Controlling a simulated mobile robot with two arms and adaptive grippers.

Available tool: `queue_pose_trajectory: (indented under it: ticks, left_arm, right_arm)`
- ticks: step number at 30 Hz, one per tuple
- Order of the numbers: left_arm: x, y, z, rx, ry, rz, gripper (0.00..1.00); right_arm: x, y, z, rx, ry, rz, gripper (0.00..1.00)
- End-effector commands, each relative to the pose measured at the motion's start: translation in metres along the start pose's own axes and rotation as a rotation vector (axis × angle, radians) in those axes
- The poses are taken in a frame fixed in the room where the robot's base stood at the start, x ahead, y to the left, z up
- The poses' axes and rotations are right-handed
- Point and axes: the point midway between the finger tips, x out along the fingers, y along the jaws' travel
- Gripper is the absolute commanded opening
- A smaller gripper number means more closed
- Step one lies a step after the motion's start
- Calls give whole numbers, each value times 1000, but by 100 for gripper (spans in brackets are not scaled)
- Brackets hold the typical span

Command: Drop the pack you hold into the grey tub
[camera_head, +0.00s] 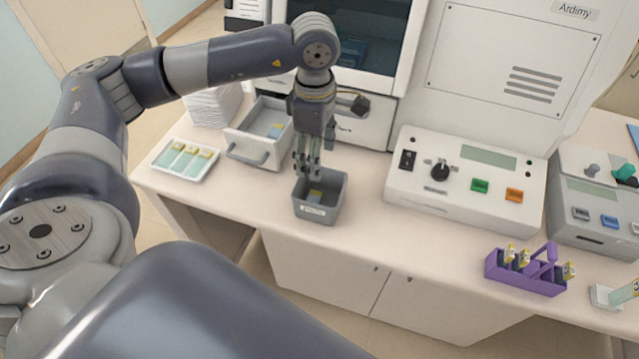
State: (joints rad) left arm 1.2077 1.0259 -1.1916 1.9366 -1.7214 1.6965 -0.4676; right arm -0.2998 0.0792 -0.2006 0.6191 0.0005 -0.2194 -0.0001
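The grey tub (321,214) stands on the bench near its front edge, with a pale label on its front. My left gripper (308,172) points down over the tub's back left part. Its fingers look parted, and I see nothing between them. My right gripper is out of view.
A white slide tray (186,159) lies to the left. A control box (463,188) and a purple slide rack (524,277) stand to the right. Bench between tub and rack is clear.

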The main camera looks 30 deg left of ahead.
Motion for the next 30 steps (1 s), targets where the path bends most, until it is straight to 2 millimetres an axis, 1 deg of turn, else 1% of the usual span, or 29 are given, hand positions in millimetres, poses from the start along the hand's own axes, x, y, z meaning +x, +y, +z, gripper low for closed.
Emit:
queue_pose_trajectory:
  ticks: [5,9,12,15,18,21,30]
  left_arm:
    - [-33,1,1,1,-3,4,61]
    - [-64,1,1,1,-2,5,61]
    - [-83,1,1,1,-2,4,61]
    - [-98,1,1,1,-2,3,61]
    - [-107,0,0,0,0,1,61]
    - [-112,0,0,0,0,0,61]
    - [-113,0,0,1,0,-1,61]
  right_arm:
    - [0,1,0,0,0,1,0]
    - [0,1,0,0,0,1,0]
    - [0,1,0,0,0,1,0]
    - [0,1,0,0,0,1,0]
    - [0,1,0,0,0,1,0]
    - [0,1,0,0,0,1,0]
    - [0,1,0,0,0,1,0]
